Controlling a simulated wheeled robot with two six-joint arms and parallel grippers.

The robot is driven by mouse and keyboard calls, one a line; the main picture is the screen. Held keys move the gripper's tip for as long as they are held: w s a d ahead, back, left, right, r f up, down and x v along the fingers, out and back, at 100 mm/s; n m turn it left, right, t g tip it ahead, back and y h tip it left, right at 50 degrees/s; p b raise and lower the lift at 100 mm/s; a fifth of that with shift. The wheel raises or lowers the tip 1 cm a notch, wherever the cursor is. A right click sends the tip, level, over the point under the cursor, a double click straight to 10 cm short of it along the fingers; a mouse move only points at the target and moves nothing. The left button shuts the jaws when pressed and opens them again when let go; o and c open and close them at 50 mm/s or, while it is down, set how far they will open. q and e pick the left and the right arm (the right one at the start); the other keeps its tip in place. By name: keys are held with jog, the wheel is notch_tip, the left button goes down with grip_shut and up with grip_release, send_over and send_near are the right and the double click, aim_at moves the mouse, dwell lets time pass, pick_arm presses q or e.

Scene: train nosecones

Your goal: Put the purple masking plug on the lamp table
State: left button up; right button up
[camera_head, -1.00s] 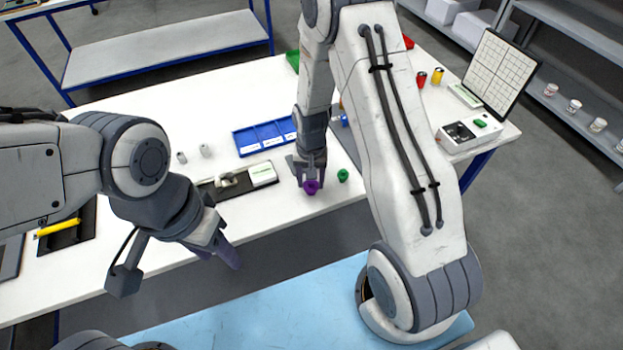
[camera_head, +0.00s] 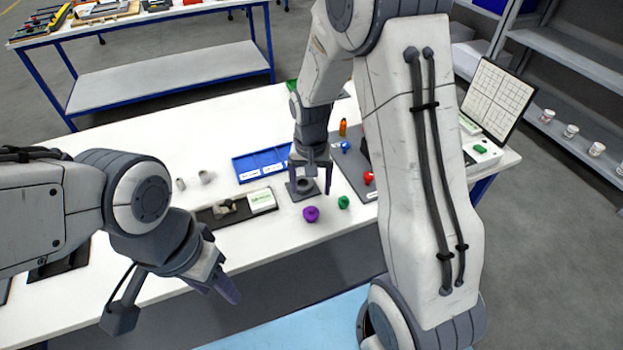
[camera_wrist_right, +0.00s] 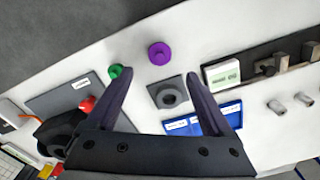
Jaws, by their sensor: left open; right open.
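The purple masking plug (camera_head: 311,214) stands on the white table near its front edge. It also shows in the right wrist view (camera_wrist_right: 160,53), beyond the fingertips and apart from them. My right gripper (camera_head: 311,186) is open and empty, above the table just behind the plug; its two fingers spread wide in the right wrist view (camera_wrist_right: 158,80). My left gripper (camera_head: 228,288) is open and empty, out in front of the table edge at the left. I cannot tell which surface is the lamp table.
A green plug (camera_head: 343,202) stands right of the purple one. A grey plate with a ring (camera_head: 302,188) lies behind it. A blue tray (camera_head: 262,164), a black fixture with a white box (camera_head: 262,200), and a grey mat with a red plug (camera_head: 369,177) are near.

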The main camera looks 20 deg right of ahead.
jog(key=s+a+r+n, duration=0.5)
jog(key=s+a+r, duration=0.2)
jog(key=a+r, duration=0.2)
jog(key=s+a+r+n, duration=0.1)
jog(key=s+a+n, duration=0.1)
jog(key=s, duration=0.6)
jog(key=s+a+r+n+y, duration=0.1)
jog(key=s+a+r+n, duration=0.1)
jog(key=s+n, duration=0.3)
jog(key=s, duration=0.3)
jog(key=shift+a, duration=0.4)
